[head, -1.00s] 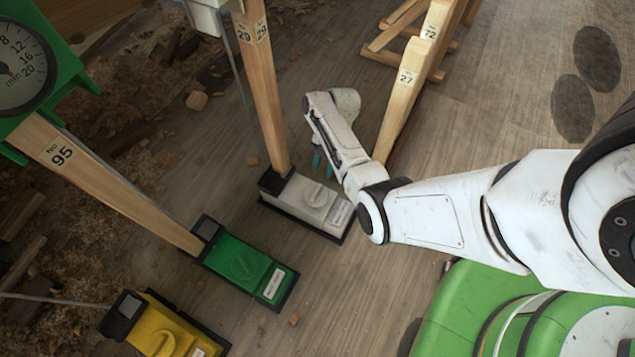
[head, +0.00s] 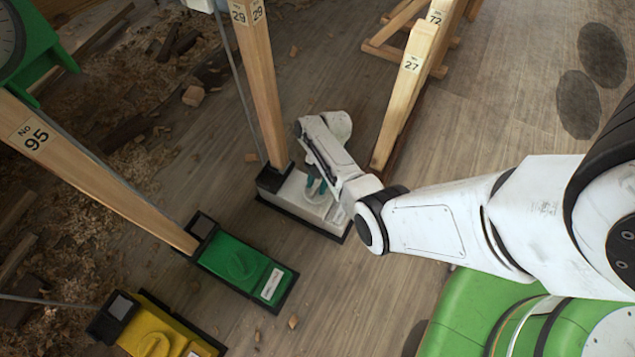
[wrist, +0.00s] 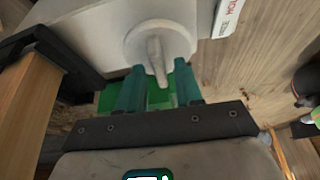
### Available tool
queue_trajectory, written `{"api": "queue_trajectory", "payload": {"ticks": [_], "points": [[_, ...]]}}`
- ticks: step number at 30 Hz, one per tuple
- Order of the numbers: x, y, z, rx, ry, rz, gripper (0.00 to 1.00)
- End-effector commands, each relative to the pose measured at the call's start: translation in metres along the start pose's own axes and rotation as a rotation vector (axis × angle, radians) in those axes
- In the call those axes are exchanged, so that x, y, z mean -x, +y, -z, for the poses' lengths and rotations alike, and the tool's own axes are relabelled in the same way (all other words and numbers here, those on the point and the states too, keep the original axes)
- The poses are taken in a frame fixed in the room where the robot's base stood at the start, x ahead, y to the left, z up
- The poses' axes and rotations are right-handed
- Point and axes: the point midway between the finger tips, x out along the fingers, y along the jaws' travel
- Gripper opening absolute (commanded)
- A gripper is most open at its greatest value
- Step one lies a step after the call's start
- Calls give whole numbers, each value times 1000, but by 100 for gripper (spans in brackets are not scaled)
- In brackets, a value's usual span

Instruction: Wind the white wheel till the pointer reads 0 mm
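The white wheel (wrist: 160,45) is a round disc with a raised bar across it, on top of the white box (head: 290,190) at the foot of post 29. In the head view my arm mostly hides the wheel. My gripper (head: 316,188) is low over this box. In the wrist view the two teal fingers (wrist: 158,78) are apart, near the lower end of the wheel's bar, with nothing seen pinched between them. I cannot tell whether they touch the wheel. Only the bottom of a white housing (head: 203,5) shows on post 29; no white dial or pointer is visible.
A green box (head: 240,262) with a green wheel and a yellow box (head: 160,335) stand to the lower left. Post 95 (head: 100,170) rises from the green box to a cropped green gauge (head: 35,50). Wooden post 27 (head: 402,100) stands close right of my gripper.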

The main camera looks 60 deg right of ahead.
Motion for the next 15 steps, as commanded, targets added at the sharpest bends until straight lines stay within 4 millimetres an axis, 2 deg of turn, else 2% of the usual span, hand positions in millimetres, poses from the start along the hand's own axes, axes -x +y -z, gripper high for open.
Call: {"api": "queue_trajectory", "payload": {"ticks": [1, 10, 15], "points": [[0, 0, 0, 0, 0, 0, 30], [0, 0, 0, 0, 0, 0, 1], [0, 0, 0, 0, 0, 0, 0]]}}
